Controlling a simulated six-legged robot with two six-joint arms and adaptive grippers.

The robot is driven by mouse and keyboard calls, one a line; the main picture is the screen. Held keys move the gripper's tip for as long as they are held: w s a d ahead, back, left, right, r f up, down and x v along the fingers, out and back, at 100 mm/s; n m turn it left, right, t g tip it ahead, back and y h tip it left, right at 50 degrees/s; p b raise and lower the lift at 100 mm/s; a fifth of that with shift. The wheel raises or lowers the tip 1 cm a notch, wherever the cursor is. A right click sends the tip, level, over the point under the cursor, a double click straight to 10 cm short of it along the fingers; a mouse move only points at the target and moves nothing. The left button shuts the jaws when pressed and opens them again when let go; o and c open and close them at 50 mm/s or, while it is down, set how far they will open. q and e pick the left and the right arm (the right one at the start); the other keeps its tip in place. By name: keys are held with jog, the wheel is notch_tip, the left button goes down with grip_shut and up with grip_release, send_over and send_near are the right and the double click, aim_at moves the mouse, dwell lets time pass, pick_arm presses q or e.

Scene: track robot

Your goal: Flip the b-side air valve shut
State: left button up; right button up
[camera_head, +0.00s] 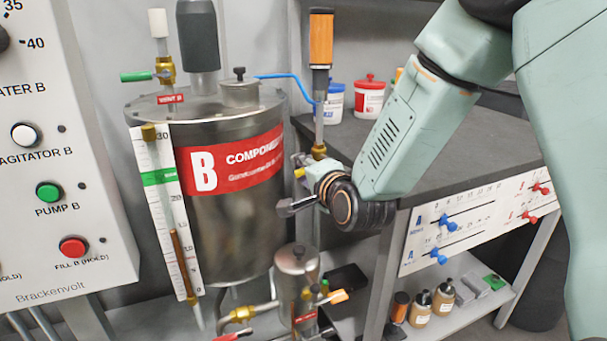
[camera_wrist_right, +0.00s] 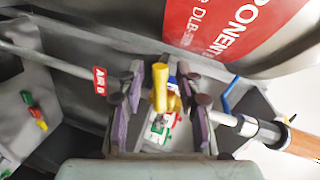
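The b-side air valve is a small valve with a yellow handle (camera_wrist_right: 160,82) on a thin grey pipe, with a red AIR B tag (camera_wrist_right: 99,80) to its left in the right wrist view. In that view my right gripper (camera_wrist_right: 166,98) is open, with its fingers on either side of the yellow handle. Gaps show between the handle and both fingers. In the head view my right gripper (camera_head: 300,187) is beside the tank, and a bit of the yellow handle (camera_head: 299,173) shows by its fingers; the gripper hides most of the valve. My left gripper is not in view.
The steel B tank (camera_head: 225,240) stands left of the gripper. A vertical pipe with an orange cylinder (camera_head: 321,40) rises close by. A dark bench (camera_head: 455,140) lies behind my right arm. A smaller steel canister (camera_head: 297,270) and pipes are below. The button panel (camera_head: 60,130) is at left.

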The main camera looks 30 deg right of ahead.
jog(key=shift+c, duration=0.2)
grip_shut()
jog(key=shift+w, duration=0.1)
dwell(0.5)
